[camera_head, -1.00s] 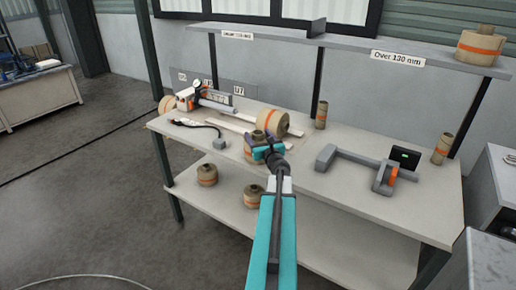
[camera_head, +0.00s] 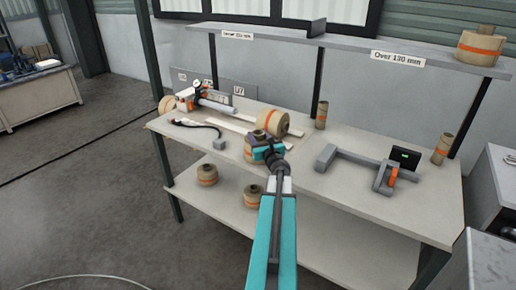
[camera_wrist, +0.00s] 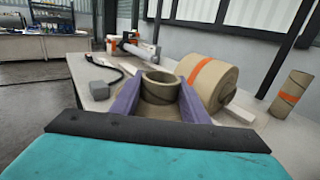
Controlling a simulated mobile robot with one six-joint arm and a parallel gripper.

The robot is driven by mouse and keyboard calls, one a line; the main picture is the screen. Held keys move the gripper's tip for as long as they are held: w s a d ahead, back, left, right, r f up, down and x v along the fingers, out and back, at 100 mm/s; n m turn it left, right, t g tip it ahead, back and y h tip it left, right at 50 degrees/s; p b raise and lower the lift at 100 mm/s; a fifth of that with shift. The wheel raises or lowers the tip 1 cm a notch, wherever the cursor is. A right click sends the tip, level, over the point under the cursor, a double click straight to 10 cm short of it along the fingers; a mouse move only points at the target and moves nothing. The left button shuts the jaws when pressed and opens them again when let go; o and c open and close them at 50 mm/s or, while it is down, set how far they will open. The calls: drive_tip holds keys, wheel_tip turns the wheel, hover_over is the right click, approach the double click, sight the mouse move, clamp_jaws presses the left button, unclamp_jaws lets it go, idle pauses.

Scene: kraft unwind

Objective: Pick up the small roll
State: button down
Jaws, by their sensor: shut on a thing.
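The small roll (camera_head: 248,151) is brown kraft paper with a core standing up from its top, and it is upright at the workbench's middle. Its core (camera_wrist: 160,84) shows in the wrist view between my two purple fingers. My gripper (camera_wrist: 158,98) is shut on this core, one finger on each side. In the head view my gripper (camera_head: 260,143) covers part of the roll, so I cannot tell whether its underside touches the bench. A larger roll with an orange band (camera_head: 272,121) lies on its side just behind it.
The bench (camera_head: 330,200) also holds a grey frame-like fixture (camera_head: 352,165), a small dark display (camera_head: 405,157) and two upright cores (camera_head: 321,115). Rolls stand on the lower shelf (camera_head: 207,174). The upper shelf (camera_head: 345,42) has a label "Over 130 mm" and a roll (camera_head: 481,46).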

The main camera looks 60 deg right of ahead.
drive_tip(key=shift+r, duration=0.2)
drive_tip(key=shift+r, duration=1.7)
drive_tip(key=s+a+r+b, duration=0.1)
drive_tip(key=s+a+b, duration=0.1)
drive_tip(key=s, duration=1.3)
drive_tip(key=shift+s+a+r, duration=0.15)
drive_tip(key=shift+s+a, duration=0.2)
drive_tip(key=shift+a, duration=0.2)
